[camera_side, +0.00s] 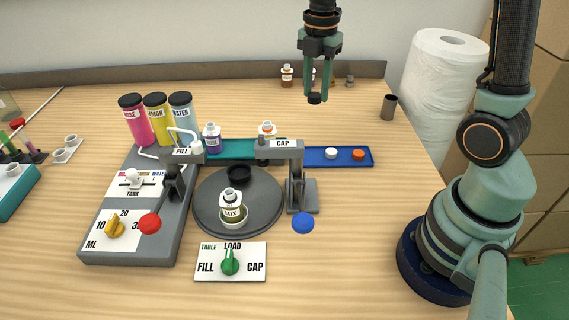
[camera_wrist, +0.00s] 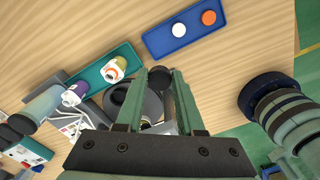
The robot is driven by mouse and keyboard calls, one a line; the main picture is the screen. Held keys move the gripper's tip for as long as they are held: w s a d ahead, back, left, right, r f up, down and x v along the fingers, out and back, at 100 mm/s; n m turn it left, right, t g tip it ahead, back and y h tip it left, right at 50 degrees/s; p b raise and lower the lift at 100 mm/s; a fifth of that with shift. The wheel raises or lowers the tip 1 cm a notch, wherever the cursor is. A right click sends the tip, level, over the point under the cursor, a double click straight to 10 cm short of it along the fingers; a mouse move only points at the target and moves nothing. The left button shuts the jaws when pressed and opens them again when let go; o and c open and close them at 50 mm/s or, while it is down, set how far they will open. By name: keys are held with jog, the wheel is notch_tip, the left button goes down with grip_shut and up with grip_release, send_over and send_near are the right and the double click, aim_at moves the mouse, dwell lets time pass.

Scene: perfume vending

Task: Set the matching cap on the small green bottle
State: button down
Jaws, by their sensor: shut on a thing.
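A small bottle with olive-green contents and a MIX label (camera_side: 232,209) stands upright on the front of the dark round turntable (camera_side: 265,215). A white neck shows at its top, with no cap on it. My gripper (camera_side: 316,95) is high above the back of the table, up and to the right of the bottle. It is shut on a black cap (camera_side: 315,99), which also shows between the fingertips in the wrist view (camera_wrist: 160,75). A white cap (camera_side: 331,153) and an orange cap (camera_side: 358,155) lie on the blue tray (camera_side: 345,163).
The CAP press (camera_side: 283,145) and FILL spout (camera_side: 182,151) overhang the turntable. A table knob (camera_side: 230,265) points to LOAD.

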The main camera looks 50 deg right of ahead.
notch_tip(320, 180, up, 2)
jog(key=shift+r, duration=0.1)
jog(key=r, duration=0.5)
jog(key=shift+w+a+r, duration=0.1)
jog(key=shift+a+r, duration=0.25)
jog(key=shift+a, duration=0.05)
jog(key=w+a+n, duration=0.1)
jog(key=a+n, duration=0.2)
jog(key=a, duration=0.9)
jog(key=n, duration=0.3)
send_over(230, 190)
notch_tip(230, 190, down, 9)
jog(key=shift+f, duration=2.85)
jog(key=shift+f, duration=0.7)
jog(key=shift+c, duration=2.2)
grip_release()
